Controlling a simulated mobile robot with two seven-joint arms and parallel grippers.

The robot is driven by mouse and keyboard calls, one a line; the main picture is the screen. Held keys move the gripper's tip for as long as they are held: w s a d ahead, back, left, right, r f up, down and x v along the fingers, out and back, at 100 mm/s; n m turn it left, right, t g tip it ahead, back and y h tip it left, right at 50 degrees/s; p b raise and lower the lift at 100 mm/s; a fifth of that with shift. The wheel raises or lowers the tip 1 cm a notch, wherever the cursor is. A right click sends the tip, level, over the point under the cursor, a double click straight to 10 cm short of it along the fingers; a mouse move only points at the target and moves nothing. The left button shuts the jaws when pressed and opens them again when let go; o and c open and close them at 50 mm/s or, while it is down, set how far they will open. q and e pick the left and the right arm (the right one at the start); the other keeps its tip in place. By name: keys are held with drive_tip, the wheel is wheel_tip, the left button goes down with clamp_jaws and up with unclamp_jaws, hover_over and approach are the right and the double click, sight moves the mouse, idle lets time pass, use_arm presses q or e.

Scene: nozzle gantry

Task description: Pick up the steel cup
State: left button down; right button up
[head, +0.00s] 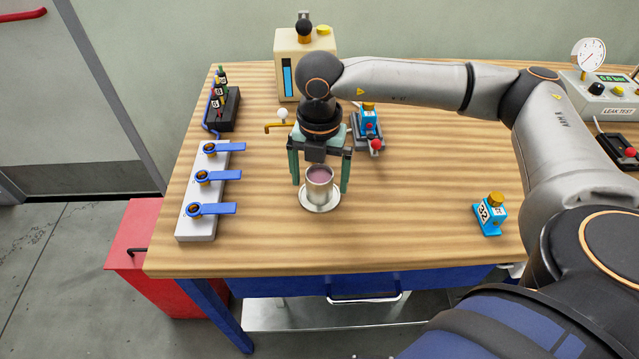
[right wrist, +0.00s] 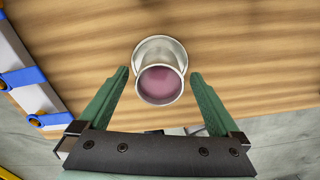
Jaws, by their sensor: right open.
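The steel cup (head: 319,184) stands upright on a round metal saucer (head: 320,206) near the front left of the wooden table. A pinkish content shows inside it. My right gripper (head: 320,188) comes down over the cup, with its green fingers open on either side. In the right wrist view the cup (right wrist: 161,84) lies between and just past the fingertips (right wrist: 160,75), with a gap on both sides. The saucer shows behind it in that view. My left gripper is not in view.
A white block with blue-handled valves (head: 197,190) stands at the left edge. Behind the gripper are a cream dispenser (head: 300,65) and a small fixture with a red knob (head: 370,130). A blue part (head: 490,217) sits to the right, with clear table between.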

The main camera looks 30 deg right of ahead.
drive_tip(key=shift+f, duration=0.25)
drive_tip(key=c, duration=1.5)
drive_tip(key=shift+r, duration=0.1)
drive_tip(key=shift+c, duration=0.2)
drive_tip(key=shift+w+r, duration=0.1)
drive_tip(key=shift+r, duration=0.4)
drive_tip(key=s+a+r, duration=0.6)
drive_tip(key=s+r, duration=0.5)
drive_tip(key=s, duration=0.1)
drive_tip(key=shift+s+r+b, duration=0.35)
drive_tip(key=shift+s+r, duration=0.05)
